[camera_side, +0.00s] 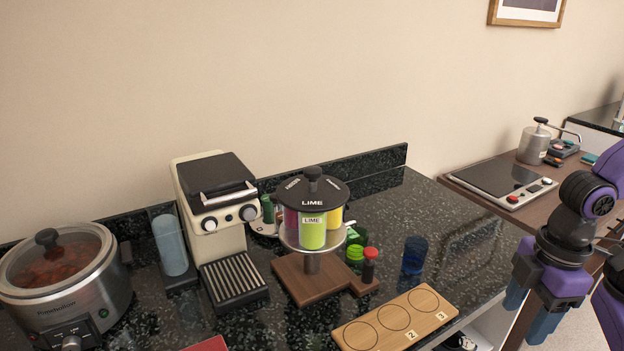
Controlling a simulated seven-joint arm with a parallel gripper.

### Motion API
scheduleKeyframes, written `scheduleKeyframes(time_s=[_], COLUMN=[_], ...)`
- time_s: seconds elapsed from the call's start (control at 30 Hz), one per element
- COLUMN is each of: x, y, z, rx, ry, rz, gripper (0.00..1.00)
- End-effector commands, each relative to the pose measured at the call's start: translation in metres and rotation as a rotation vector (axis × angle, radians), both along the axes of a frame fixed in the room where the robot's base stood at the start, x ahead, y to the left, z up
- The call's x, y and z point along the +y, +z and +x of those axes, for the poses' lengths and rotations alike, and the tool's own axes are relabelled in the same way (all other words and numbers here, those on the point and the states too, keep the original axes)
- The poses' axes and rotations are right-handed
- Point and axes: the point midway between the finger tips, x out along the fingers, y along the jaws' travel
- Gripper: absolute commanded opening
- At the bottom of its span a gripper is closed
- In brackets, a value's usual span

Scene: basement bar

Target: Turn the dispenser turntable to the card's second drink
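The dispenser turntable (312,243) stands on a wooden base on the dark counter. Its black lid (312,189) has a central knob and reads LIME at the front, above a lime-green container (312,231) labelled LIME. A dark red or purple container shows to its left and a yellow one to its right; the back ones are hidden. No drink card can be read; a red flat thing (207,345) is cut off at the bottom edge. My gripper (528,318), purple with blue fingers, hangs at the right, well away from the turntable, its fingers apart and empty.
A wooden board (394,316) with three circles, 2 and 3 readable, lies at the front. A blue cup (414,255), a red-capped bottle (370,264) and green items (355,250) stand right of the turntable. A coffee machine (217,205) and slow cooker (62,280) are left.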

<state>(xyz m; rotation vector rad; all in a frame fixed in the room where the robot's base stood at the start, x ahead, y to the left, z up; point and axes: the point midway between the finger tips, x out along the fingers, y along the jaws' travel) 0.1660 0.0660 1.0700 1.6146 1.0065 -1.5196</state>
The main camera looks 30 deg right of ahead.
Motion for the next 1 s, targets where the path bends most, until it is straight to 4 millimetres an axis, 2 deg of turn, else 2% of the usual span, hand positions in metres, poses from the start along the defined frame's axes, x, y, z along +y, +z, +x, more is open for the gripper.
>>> scheduleKeyframes(time_s=[0.17, 0.27, 0.4, 0.53, 0.63, 0.77, 0.87, 1.0], x=[0.054, 0.09, 0.132, 0.16, 0.174, 0.18, 0.177, 0.163], y=[-0.004, -0.001, 0.007, 0.018, 0.028, 0.041, 0.053, 0.069], z=[0.013, 0.027, 0.054, 0.086, 0.113, 0.148, 0.174, 0.204], rx=[-0.018, -0.052, -0.131, -0.236, -0.34, -0.5, -0.644, -0.867], ry=[-0.036, -0.083, -0.169, -0.265, -0.346, -0.456, -0.539, -0.646], rz=[0.205, 0.35, 0.533, 0.676, 0.766, 0.855, 0.899, 0.923], gripper=[0.63, 0.63, 0.63, 0.63, 0.63, 0.63, 0.63, 0.63])
